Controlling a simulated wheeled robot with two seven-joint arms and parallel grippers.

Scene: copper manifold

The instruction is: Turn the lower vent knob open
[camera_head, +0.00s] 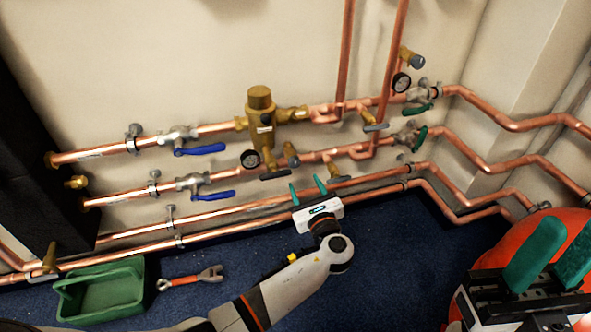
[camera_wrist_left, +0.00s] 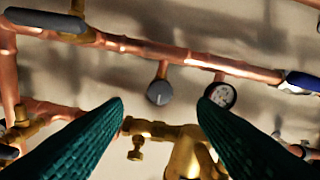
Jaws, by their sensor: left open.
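The lower vent knob (camera_head: 292,155) is a grey round cap on a brass stub above the lower valve pipe, just right of a gauge. In the left wrist view, which is upside down, the grey knob (camera_wrist_left: 159,93) shows a pale line on its face. My left gripper (camera_head: 307,187) is open and empty, below and in front of the knob in the head view. In the left wrist view its green fingers (camera_wrist_left: 160,103) frame the knob, with no contact visible.
A pressure gauge (camera_head: 250,159) sits beside the knob. A brass mixing valve (camera_head: 262,115) stands above. Blue-handled valves (camera_head: 205,195) are left and green-handled ones (camera_head: 418,137) right. A green basket (camera_head: 103,292) and red-handled tool (camera_head: 190,280) lie on the blue floor.

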